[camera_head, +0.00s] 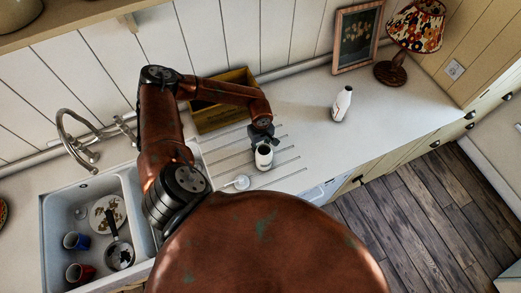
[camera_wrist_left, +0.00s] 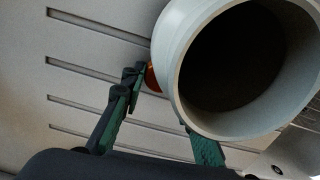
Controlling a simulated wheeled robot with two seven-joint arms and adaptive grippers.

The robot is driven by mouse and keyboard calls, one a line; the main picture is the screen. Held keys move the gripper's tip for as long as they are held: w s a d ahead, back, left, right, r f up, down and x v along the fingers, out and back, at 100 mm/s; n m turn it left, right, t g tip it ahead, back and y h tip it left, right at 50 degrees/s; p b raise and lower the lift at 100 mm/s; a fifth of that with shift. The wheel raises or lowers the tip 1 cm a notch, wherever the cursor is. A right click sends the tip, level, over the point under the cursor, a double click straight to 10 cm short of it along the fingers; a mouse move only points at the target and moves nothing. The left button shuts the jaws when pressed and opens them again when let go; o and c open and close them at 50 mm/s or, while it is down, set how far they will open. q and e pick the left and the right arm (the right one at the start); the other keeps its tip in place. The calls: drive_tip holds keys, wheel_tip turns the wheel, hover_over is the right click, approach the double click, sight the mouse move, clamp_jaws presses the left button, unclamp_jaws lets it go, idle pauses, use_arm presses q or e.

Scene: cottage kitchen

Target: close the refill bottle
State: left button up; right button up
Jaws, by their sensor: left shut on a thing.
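An open white bottle (camera_head: 264,160), apparently the refill bottle, is at the left gripper on the ribbed drainer, its dark round mouth facing up. My left gripper (camera_head: 262,136) comes from behind it and is shut on it. In the left wrist view the wide mouth of the bottle (camera_wrist_left: 178,75) fills the upper right, beside the green-padded fingers (camera_wrist_left: 165,115). A bit of orange shows at its side. A small white round thing (camera_head: 242,182), possibly a cap, lies on the drainer left of the bottle. My right gripper is not in view.
A second white bottle (camera_head: 342,108) with a red mark and dark top stands on the counter. A wooden box (camera_head: 222,118) is behind my left arm. The sink (camera_head: 60,212) holds mugs, a plate and a pan. A lamp (camera_head: 392,70) stands at back right. Counter near the second bottle is clear.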

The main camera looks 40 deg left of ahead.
use_arm(q)
drive_tip(key=shift+r, duration=0.8)
wheel_tip(320, 180, up, 16)
drive_tip(key=b, duration=0.4)
drive_tip(key=shift+r, duration=0.25)
